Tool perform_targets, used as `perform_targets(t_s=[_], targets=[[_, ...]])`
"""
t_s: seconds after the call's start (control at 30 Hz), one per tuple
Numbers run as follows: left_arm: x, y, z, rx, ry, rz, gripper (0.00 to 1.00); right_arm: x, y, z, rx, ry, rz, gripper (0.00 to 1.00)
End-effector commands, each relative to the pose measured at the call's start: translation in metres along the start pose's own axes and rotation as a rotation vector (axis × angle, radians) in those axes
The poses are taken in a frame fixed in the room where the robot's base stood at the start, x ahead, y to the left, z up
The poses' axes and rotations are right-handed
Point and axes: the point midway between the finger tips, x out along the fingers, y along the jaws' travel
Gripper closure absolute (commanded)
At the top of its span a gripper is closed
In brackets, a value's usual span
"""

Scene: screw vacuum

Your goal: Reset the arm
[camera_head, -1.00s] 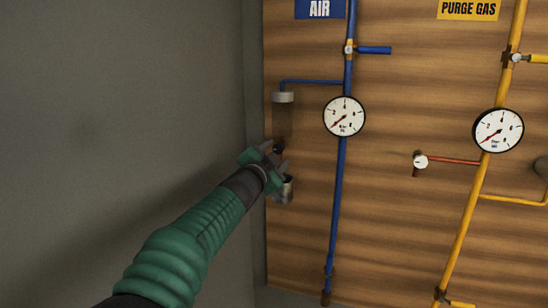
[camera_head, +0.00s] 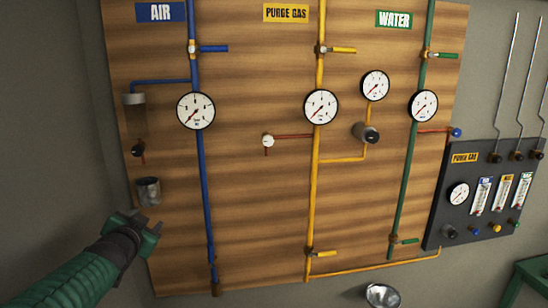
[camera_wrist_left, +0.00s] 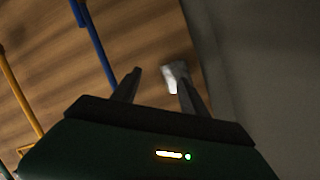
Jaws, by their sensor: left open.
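My left arm comes in from the lower left in the head view. Its green and black gripper (camera_head: 146,222) is in front of the lower left of the wooden panel (camera_head: 240,230), just below a small metal cup (camera_head: 148,191). In the left wrist view the two fingers of my left gripper (camera_wrist_left: 160,82) are apart with nothing held between them. A pale metal piece (camera_wrist_left: 174,72) shows near the right finger there. My right gripper is not in view.
The panel carries a blue air pipe (camera_head: 203,180), a yellow purge gas pipe (camera_head: 315,190) and a green water pipe (camera_head: 409,170) with gauges and valves. A dark control box (camera_head: 470,215) stands at right. A metal bowl (camera_head: 382,295) and a green frame (camera_head: 530,275) are low down.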

Motion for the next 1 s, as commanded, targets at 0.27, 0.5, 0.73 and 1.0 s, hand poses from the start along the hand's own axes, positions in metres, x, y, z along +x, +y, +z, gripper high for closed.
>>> perform_targets(t_s=[0.27,0.5,0.73,1.0], targets=[[-0.059,0.19,0.177,-0.225,-0.44,0.271,0.48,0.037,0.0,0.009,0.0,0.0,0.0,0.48],[-0.168,0.301,0.297,-0.333,-0.812,0.431,0.48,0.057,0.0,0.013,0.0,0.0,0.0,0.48],[-0.212,0.328,0.331,-0.358,-0.946,0.473,0.48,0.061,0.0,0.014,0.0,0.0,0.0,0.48],[-0.212,0.327,0.331,-0.357,-0.945,0.472,0.48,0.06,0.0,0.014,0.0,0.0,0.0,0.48]])
